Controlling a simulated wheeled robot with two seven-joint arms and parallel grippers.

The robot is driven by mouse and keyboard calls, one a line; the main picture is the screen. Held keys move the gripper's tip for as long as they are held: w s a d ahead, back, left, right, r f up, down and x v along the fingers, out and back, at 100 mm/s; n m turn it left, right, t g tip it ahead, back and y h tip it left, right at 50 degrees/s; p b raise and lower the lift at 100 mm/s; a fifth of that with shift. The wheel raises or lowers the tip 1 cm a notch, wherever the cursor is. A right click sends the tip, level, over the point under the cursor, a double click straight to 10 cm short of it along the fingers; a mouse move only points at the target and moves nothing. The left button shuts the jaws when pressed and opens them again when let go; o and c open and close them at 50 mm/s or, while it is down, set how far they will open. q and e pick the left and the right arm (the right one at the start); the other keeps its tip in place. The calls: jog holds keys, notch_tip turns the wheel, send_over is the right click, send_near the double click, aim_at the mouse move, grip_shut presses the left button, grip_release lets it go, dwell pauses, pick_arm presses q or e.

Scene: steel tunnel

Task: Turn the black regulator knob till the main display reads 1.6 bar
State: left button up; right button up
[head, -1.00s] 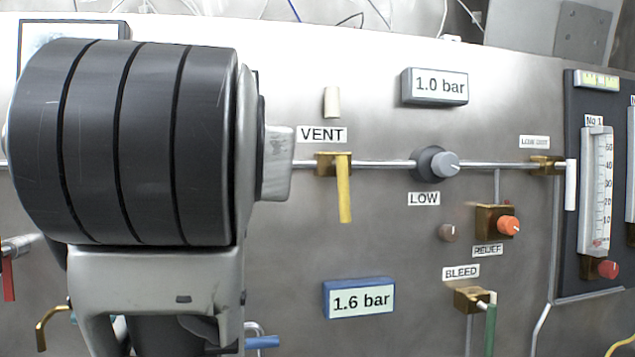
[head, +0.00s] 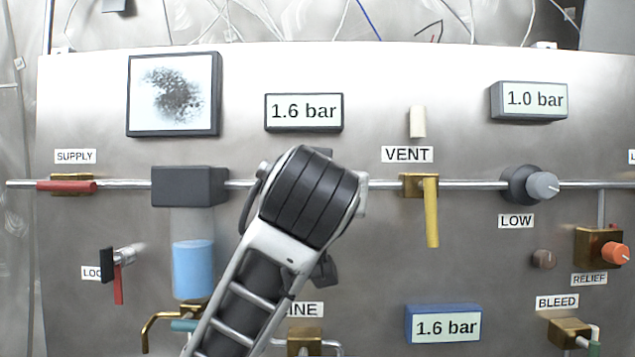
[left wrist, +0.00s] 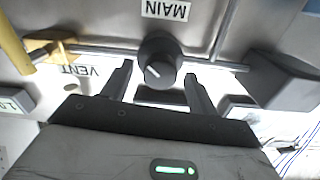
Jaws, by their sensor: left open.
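The black regulator knob (left wrist: 159,60) with its white pointer line shows in the left wrist view, beside the MAIN label (left wrist: 166,9). In the head view my arm hides it. My left gripper (left wrist: 158,70) is open, with one finger to either side of the knob; I cannot tell whether they touch it. The display above my arm (head: 304,112), dark-framed, reads 1.6 bar; I take it as the main display. My right gripper is not in view.
A blue-framed display (head: 443,326) also reads 1.6 bar; a grey one (head: 529,101) reads 1.0 bar. The yellow VENT lever (head: 431,212) and LOW knob (head: 542,186) are to the right. A dark block (head: 189,187) on the pipe is to the left.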

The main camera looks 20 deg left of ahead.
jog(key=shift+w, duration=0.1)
pick_arm(q)
jog(key=c, duration=1)
jog(key=shift+m, duration=0.5)
jog(key=o, duration=1)
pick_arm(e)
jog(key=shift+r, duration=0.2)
